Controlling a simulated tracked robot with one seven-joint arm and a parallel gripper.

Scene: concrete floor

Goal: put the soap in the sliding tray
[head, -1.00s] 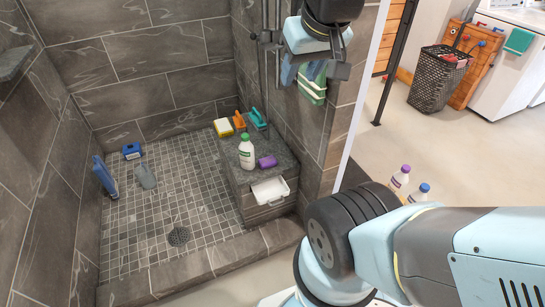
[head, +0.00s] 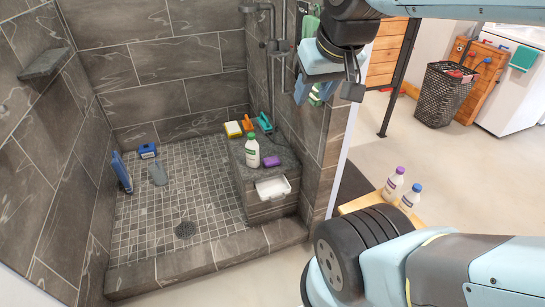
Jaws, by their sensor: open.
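The soap appears to be the purple bar (head: 272,161) lying on top of the dark stone bench in the shower. The sliding tray (head: 273,189) is white and sticks out of the bench front, below the soap. It looks empty. My gripper (head: 345,82) is at the upper middle of the head view, to the right of and nearer than the bench, apart from soap and tray. It is open, seen side-on, with nothing visible in it; its fingertips are only partly clear.
A white bottle with a green cap (head: 252,151) stands left of the soap. A blue box (head: 147,151) and a grey item are on the tiled floor. Two bottles (head: 402,190) stand at right.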

